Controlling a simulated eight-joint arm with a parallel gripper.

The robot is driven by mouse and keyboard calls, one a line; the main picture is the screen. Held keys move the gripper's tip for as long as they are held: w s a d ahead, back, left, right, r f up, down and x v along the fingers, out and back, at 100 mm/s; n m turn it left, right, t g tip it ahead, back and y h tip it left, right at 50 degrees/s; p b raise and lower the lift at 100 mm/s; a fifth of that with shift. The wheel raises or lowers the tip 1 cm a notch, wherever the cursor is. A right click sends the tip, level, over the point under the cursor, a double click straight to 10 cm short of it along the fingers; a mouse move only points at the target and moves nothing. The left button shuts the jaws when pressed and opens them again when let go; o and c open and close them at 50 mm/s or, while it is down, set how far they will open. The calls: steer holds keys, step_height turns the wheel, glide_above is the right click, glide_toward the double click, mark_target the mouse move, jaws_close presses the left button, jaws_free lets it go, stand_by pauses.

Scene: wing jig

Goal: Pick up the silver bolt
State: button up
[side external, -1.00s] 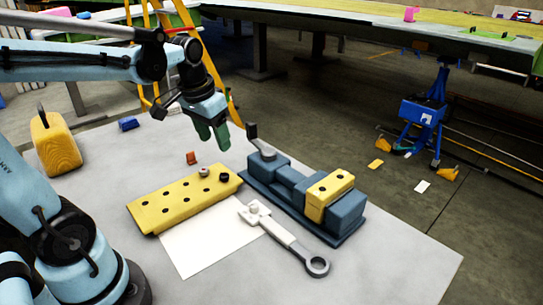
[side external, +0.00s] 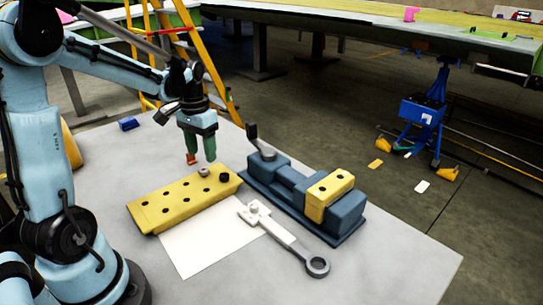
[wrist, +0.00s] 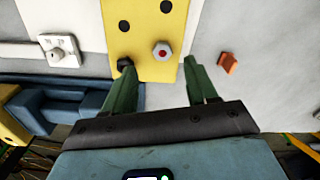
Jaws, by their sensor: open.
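The silver bolt (side external: 203,171) sits on the yellow drilled plate (side external: 158,219), near its far end. In the wrist view the silver bolt (wrist: 162,48) shows a hex head with a red dot in its middle. My gripper (side external: 201,158) points down just above and behind the bolt in the side view, with its green fingers apart and empty. In the wrist view my gripper (wrist: 159,70) has a finger to either side of the bolt's line, with the bolt slightly beyond the tips. A black bolt (wrist: 125,62) lies close to the left fingertip.
A blue vise (side external: 345,216) holding a yellow block (side external: 327,192) stands right of the plate. A wrench (side external: 292,246) lies in front, partly on white paper (side external: 205,245). A small orange piece (wrist: 228,62) lies near the right finger.

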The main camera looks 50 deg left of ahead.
mark_target(204, 170)
steer(key=shift+a+f, duration=0.15)
steer(key=shift+f, duration=2.65)
jaws_close()
